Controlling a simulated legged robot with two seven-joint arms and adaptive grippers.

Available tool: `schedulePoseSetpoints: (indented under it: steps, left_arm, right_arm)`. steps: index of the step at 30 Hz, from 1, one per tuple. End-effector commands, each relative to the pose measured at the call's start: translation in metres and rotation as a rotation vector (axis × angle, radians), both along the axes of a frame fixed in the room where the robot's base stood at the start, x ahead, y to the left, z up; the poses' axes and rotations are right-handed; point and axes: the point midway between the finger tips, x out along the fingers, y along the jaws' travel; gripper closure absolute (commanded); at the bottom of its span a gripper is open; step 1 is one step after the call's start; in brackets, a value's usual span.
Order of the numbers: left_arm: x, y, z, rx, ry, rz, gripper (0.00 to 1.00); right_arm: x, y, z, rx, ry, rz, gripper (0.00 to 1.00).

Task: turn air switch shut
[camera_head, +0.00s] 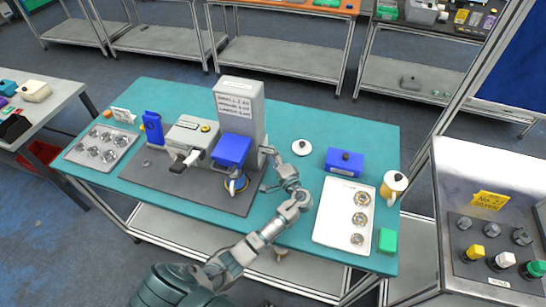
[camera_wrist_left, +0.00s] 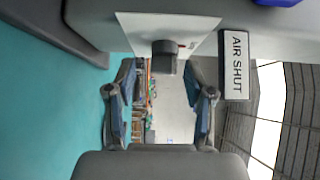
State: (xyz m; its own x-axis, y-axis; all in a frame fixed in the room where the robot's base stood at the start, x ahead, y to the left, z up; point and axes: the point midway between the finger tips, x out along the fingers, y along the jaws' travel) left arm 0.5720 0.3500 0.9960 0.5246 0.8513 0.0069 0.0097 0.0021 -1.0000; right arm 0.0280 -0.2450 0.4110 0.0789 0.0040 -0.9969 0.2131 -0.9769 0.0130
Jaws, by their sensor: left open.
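The air switch is a black knob (camera_wrist_left: 165,55) on a white plate (camera_wrist_left: 138,28) with a small red mark, on the grey machine's side. An "AIR SHUT" label (camera_wrist_left: 236,64) is to the right of it in the left wrist view. My left gripper (camera_wrist_left: 162,78) is open, with one finger on each side of the knob; I cannot tell whether they touch it. In the head view my left gripper (camera_head: 267,170) is at the right side of the grey machine (camera_head: 238,112), and the knob cannot be made out there. My right gripper is out of view.
A blue box (camera_head: 232,150) is on the machine's front. To the right on the teal table (camera_head: 320,125) are a white round item (camera_head: 302,147), a blue container (camera_head: 344,161) and a white tray (camera_head: 335,212). A grey mat (camera_head: 190,190) lies under the machine.

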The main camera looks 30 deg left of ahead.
Motion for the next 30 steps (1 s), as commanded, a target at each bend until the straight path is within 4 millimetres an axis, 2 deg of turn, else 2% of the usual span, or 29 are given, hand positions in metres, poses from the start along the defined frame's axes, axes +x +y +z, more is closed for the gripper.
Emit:
schedulePoseSetpoints:
  steps: [5,15,18,24,30]
  left_arm:
    - [-0.008,-0.014,0.000,-0.001,0.000,-0.002,0.47]
    - [-0.045,-0.078,-0.003,-0.004,0.003,-0.003,0.47]
    - [-0.053,-0.091,-0.004,-0.002,0.004,-0.002,0.47]
    - [-0.060,-0.104,-0.004,-0.001,0.004,-0.001,0.47]
    - [-0.061,-0.104,-0.004,-0.001,0.004,-0.001,0.47]
  right_arm:
    - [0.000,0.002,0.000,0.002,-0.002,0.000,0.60]
    - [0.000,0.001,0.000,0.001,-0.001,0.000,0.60]
    - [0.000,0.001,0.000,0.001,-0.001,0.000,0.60]
    - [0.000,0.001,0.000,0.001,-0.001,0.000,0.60]
    - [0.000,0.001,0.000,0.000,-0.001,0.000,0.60]
